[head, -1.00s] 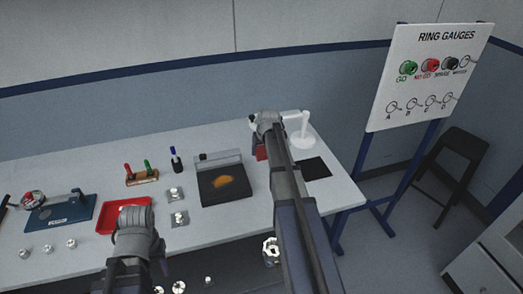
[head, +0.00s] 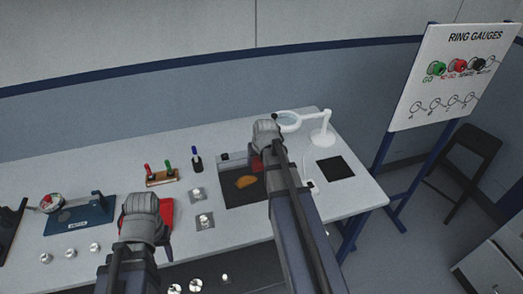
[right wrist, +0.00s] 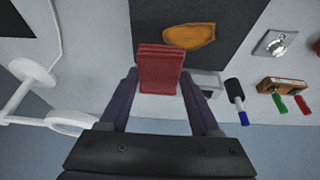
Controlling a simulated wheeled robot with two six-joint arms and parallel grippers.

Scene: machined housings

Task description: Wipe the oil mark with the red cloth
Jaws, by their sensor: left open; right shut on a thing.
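The oil mark (head: 246,182) is an orange-brown smear on a dark plate (head: 235,196) on the bench. It shows whole in the right wrist view (right wrist: 189,37). My right gripper (right wrist: 160,76) is shut on the red cloth (right wrist: 160,66), a small folded block between its fingers. In the head view the cloth (head: 257,163) is partly hidden by my right arm, just right of the mark. The cloth appears apart from the mark; its height above the plate is unclear. My left gripper (head: 143,210) is over the red tray (head: 166,212); its fingers are hidden.
A white magnifier lamp (head: 321,137) and a black mat (head: 335,169) are to the right. A blue gauge stand (head: 80,215) is further left.

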